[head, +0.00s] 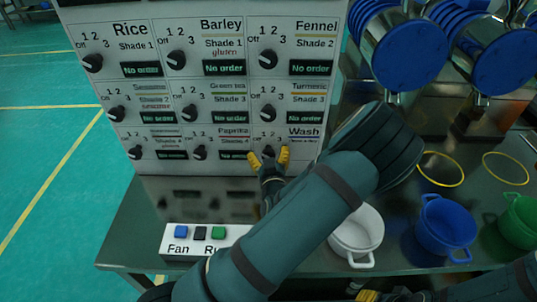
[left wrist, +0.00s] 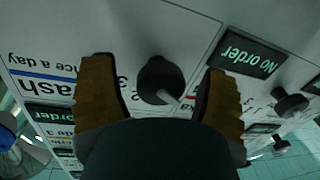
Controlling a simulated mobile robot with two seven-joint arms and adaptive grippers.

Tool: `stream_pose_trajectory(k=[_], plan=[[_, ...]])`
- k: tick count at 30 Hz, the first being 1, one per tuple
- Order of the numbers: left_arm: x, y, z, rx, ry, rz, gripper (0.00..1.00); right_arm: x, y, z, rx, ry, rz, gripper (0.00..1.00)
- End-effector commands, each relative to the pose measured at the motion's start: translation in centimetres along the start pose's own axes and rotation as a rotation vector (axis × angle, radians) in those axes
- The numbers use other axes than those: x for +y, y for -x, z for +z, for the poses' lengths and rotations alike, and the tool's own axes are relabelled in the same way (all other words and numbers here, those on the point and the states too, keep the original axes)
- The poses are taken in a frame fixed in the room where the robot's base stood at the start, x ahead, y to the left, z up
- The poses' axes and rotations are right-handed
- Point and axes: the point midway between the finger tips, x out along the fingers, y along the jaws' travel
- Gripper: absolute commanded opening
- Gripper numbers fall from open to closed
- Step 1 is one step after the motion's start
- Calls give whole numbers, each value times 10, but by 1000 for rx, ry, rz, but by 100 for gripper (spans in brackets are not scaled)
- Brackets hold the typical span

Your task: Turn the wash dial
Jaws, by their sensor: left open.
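The wash dial (left wrist: 160,80) is a round black knob with a pale pointer line, at the bottom right of the white control panel (head: 145,185). The "Wash" label (head: 304,132) is beside it. My left gripper (head: 268,157) is open at the dial, with its yellow fingers on either side. In the left wrist view the dial lies between the two fingers, with a visible gap to each. In the head view the gripper partly hides the dial. My right gripper (head: 367,296) shows only in part at the bottom edge, and its jaws are unclear.
Several other black dials with "No order" displays (head: 141,70) cover the panel. A small box with blue, black and green buttons (head: 182,232) sits in front. White (head: 357,240), blue (head: 445,228) and green (head: 520,222) pots stand on the right, below metal sieve drums with blue lids (head: 405,48).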

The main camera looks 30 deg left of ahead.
Motion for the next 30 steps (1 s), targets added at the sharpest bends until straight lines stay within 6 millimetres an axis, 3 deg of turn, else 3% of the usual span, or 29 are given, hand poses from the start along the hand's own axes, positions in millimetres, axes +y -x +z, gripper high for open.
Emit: stream_pose_trajectory(k=[4,10,20,30], plan=[[0,0,0,0,0,0,72,0,0,0,0,0,0,47],[0,0,0,0,0,0,4,0,0,0,0,0,0,47],[0,0,0,3,-29,0,4,0,0,0,0,0,0,47],[0,1,1,28,-235,4,4,1,-2,0,1,0,0,47]])
